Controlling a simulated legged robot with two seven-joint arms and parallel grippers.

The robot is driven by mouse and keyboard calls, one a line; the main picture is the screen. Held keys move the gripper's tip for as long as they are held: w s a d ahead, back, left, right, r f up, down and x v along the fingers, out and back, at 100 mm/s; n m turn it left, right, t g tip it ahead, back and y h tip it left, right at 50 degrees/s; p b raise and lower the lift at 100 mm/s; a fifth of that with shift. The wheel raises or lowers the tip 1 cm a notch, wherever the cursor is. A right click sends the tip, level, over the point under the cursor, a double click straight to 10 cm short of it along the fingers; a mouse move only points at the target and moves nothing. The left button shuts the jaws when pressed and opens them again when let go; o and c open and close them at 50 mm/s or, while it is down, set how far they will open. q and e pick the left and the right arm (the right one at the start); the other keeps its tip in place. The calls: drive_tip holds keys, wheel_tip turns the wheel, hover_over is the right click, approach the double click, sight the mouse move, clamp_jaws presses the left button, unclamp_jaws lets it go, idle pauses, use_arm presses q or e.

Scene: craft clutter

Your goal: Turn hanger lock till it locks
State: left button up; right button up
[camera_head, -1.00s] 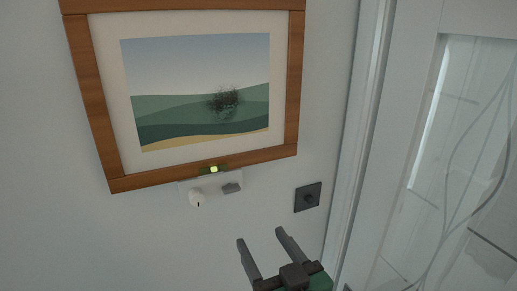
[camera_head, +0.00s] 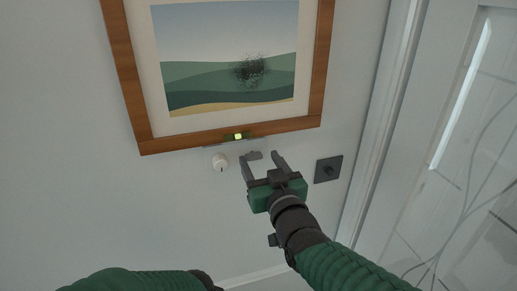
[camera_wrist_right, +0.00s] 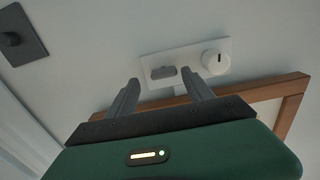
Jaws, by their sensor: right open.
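A white wall plate (camera_wrist_right: 190,55) below the framed picture carries a grey tab-like handle (camera_wrist_right: 163,72) and a round white knob (camera_wrist_right: 214,59) with a dark mark. Which of the two is the hanger lock I cannot tell. In the head view, the white knob (camera_head: 220,161) is left of my right gripper (camera_head: 261,161), and the grey handle (camera_head: 254,155) shows at its fingertips. My right gripper is open. In the right wrist view its fingers (camera_wrist_right: 160,78) point at the plate, with the grey handle between the tips; contact is unclear. My left gripper is out of view.
The wood-framed picture (camera_head: 232,136) hangs above, with a small level with a lit yellow-green vial (camera_head: 238,136) at its lower edge. A dark square plate with a knob (camera_head: 328,169) is right of my gripper. A white-framed glass door (camera_head: 450,170) stands at the right.

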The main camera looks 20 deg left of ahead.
sight(253, 156)
drive_tip(key=shift+w+a, duration=0.45)
drive_tip(key=shift+w, duration=0.05)
drive_tip(key=shift+w+a+f, duration=0.1)
drive_tip(key=shift+a, duration=0.45)
drive_tip(key=shift+c, duration=0.3)
drive_tip(key=shift+a, duration=0.1)
drive_tip(key=c, duration=0.5)
drive_tip(key=shift+w+d, duration=0.15)
drive_tip(key=shift+d, duration=0.1)
drive_tip(key=c, duration=0.5)
drive_tip(key=shift+c, duration=1.1)
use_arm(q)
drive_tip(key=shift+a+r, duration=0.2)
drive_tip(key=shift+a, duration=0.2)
use_arm(e)
drive_tip(key=shift+a, duration=0.1)
clamp_jaws()
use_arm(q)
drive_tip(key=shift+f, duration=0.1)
use_arm(e)
drive_tip(key=shift+f, duration=0.1)
